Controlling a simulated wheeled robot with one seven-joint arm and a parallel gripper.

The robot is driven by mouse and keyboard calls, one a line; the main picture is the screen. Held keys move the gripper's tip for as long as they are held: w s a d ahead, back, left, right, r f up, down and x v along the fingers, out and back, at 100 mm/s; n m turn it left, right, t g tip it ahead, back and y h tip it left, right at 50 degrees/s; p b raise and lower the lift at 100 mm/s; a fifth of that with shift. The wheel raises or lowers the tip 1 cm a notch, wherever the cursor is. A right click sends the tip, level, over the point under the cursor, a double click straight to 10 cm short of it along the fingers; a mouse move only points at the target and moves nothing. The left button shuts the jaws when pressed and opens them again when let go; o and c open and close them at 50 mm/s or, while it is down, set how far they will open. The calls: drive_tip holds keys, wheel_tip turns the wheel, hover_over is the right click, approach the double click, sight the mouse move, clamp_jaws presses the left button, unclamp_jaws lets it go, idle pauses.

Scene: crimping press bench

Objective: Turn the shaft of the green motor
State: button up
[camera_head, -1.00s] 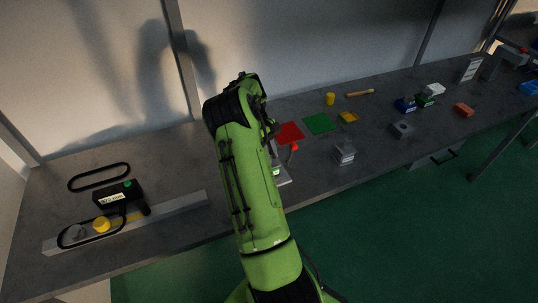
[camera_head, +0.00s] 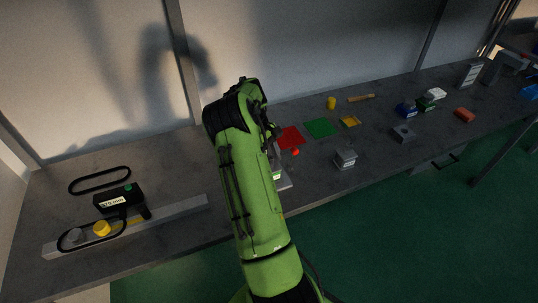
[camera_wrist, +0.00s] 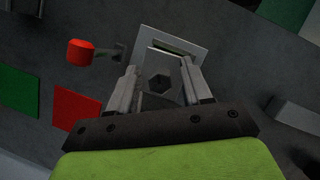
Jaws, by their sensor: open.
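My gripper (camera_wrist: 163,90) is open in the wrist view, its two fingers on either side of a grey block with a dark hexagonal hole. That block (camera_wrist: 151,62) sits on a pale square plate (camera_wrist: 196,44). I cannot tell whether the fingers touch it. In the head view my arm hides the gripper and most of this fixture. I cannot identify the green motor for sure. A small green part (camera_head: 424,104) stands at the right of the bench, but its shaft is too small to make out.
A red-knobbed lever (camera_wrist: 80,52) sticks out beside the fixture. Red (camera_head: 291,137) and green (camera_head: 320,127) squares lie behind it. A grey block (camera_head: 345,159), a blue part (camera_head: 404,109) and a red block (camera_head: 464,114) stand rightward. A black box (camera_head: 119,199) and belts are at left.

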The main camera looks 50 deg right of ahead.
drive_tip(key=p+v, duration=0.4)
drive_tip(key=v, duration=1.1)
drive_tip(key=shift+r, duration=0.4)
